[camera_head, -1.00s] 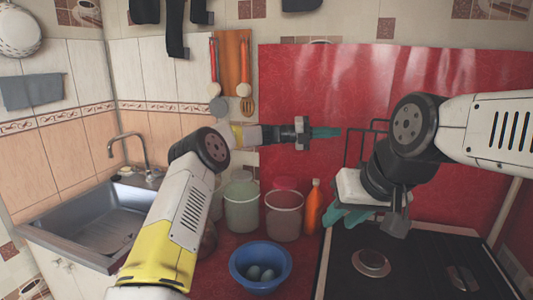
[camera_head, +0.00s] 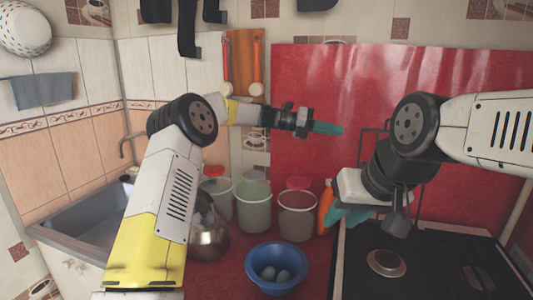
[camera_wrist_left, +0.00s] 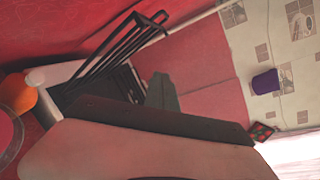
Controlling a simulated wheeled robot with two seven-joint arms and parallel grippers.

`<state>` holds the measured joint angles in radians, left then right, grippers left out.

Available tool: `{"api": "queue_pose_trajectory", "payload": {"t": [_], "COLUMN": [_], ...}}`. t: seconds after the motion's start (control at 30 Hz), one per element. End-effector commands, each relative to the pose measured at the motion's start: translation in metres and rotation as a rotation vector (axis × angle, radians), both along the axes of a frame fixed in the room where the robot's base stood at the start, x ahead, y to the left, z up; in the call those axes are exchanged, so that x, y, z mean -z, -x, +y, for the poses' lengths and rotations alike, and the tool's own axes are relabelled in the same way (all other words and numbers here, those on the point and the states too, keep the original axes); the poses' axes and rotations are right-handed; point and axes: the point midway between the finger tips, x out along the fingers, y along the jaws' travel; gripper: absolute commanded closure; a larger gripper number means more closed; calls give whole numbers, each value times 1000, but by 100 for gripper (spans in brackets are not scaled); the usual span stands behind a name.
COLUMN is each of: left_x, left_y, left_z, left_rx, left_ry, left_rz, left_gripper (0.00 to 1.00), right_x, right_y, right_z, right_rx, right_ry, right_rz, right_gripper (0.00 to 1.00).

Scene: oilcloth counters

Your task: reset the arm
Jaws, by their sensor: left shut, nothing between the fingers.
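My left arm comes in from the lower left in the head view, and its gripper (camera_head: 328,128) is held up in front of the red backsplash. Its teal fingers are together, point right and hold nothing. In the left wrist view a greyish finger end (camera_wrist_left: 162,92) shows beyond the dark gripper body. My right gripper (camera_head: 347,216) is lower, by the stove's back left corner. Its teal fingers are partly hidden behind the white wrist part, so I cannot tell their opening.
A blue bowl (camera_head: 276,283) with eggs sits on the red counter. Buckets (camera_head: 254,208), a metal pot (camera_head: 208,238) and an orange bottle (camera_head: 326,206) stand behind it. The black stove (camera_head: 425,262) is at right, the sink (camera_head: 85,225) at left. A black rack (camera_head: 372,145) stands near both grippers.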

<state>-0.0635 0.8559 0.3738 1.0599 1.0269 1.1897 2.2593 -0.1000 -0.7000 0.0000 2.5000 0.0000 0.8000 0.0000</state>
Motion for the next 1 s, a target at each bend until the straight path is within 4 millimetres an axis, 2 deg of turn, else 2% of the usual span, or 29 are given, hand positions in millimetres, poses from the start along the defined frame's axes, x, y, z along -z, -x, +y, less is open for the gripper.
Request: {"api": "queue_pose_trajectory", "payload": {"t": [0.17, 0.27, 0.37, 0.57, 0.73, 1.0], "left_x": [-11, -17, -18, -16, -8, 24], "left_y": [33, 60, 90, 152, 210, 305], "left_z": [19, 40, 70, 142, 209, 305], "left_rx": [48, 102, 184, 412, 672, 1207], "left_ry": [-132, -238, -360, -592, -765, -951], "left_rz": [-281, -505, -752, -1209, -1544, -1950], "left_gripper": [100, 100, 100, 100, 100, 100], "right_x": [0, 0, 0, 0, 0, 0], "right_y": [0, 0, 0, 0, 0, 0], "right_z": [0, 0, 0, 0, 0, 0], "right_rx": [0, 0, 0, 0, 0, 0], "right_ry": [0, 0, 0, 0, 0, 0], "right_rz": [0, 0, 0, 0, 0, 0], "right_gripper": [69, 69, 69, 69, 69, 69]}}
